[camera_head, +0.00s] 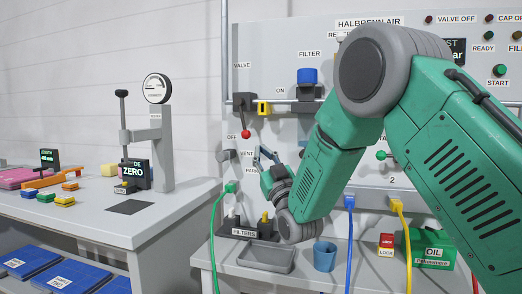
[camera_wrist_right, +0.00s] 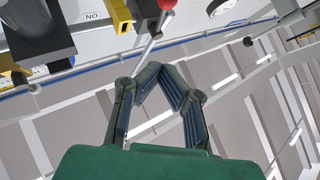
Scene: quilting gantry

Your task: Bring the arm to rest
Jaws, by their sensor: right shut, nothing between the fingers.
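My right arm, green with grey joints, reaches across the right half of the head view. Its gripper (camera_head: 265,157) is in front of the valve panel (camera_head: 270,45), just below and right of the valve lever's red knob (camera_head: 246,134). In the right wrist view the fingertips (camera_wrist_right: 158,72) come together with nothing between them. The red knob (camera_wrist_right: 167,4) and its rod show beyond the fingertips there; I cannot tell whether they touch. My left gripper is not in view.
On the bench below are a grey tray (camera_head: 267,257), a blue cup (camera_head: 324,256), an oil box (camera_head: 433,248) and a red lock block (camera_head: 386,242). Green, blue and yellow hoses hang in front. A side table (camera_head: 95,220) with a gauge stand (camera_head: 163,145) is at left.

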